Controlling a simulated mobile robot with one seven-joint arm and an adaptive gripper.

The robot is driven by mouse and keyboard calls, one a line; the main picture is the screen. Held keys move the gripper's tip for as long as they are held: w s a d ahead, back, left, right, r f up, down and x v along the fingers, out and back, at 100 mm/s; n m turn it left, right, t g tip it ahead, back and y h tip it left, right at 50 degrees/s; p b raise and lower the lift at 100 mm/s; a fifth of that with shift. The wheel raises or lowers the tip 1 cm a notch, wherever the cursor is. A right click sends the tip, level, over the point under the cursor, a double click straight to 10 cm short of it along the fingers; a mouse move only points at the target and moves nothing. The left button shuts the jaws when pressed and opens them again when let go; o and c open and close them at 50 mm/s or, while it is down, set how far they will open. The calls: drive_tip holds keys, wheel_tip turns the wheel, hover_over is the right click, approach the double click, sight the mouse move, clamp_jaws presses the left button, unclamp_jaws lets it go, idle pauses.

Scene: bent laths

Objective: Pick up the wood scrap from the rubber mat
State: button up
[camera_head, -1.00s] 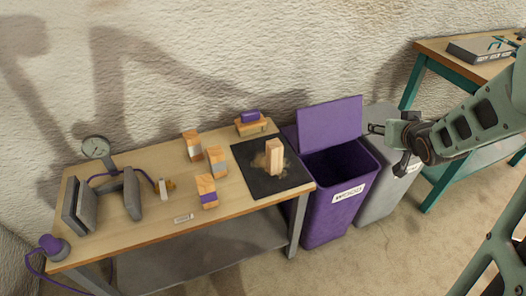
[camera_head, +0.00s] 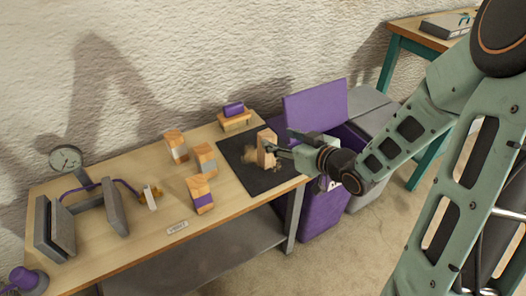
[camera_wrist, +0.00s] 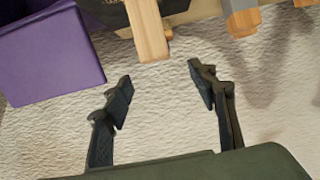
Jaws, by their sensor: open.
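The wood scrap (camera_head: 266,148) is a pale upright block on the black rubber mat (camera_head: 236,153) at the right end of the workbench. My gripper (camera_head: 281,141) is close on the right side of the scrap and partly overlaps it in the head view. In the wrist view, my gripper (camera_wrist: 160,76) has its two fingers spread with nothing between them. The scrap (camera_wrist: 149,34) shows there just beyond the fingertips, near the top edge. The scrap's foot is hidden or out of frame in the wrist view.
Several wood blocks (camera_head: 204,158) stand on the workbench (camera_head: 140,200) left of the mat. A purple bin (camera_head: 316,105) stands right of the bench, partly behind my arm, with a grey bin (camera_head: 370,108) beside it. A gauge (camera_head: 66,158) is at the left.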

sight(268, 135)
drive_tip(key=x, duration=0.3)
drive_tip(key=shift+f+b, duration=0.15)
drive_tip(key=shift+b, duration=0.15)
drive_tip(key=b+x, duration=0.1)
drive_tip(key=x, duration=0.3)
drive_tip(key=shift+w+d+f+b, duration=0.1)
drive_tip(key=shift+w+f+b, duration=0.05)
drive_tip(key=shift+f+b, duration=0.25)
drive_tip(key=shift+w+a+f, duration=0.1)
drive_tip(key=shift+w+a, duration=0.15)
drive_tip(key=shift+w, duration=0.1)
clamp_jaws()
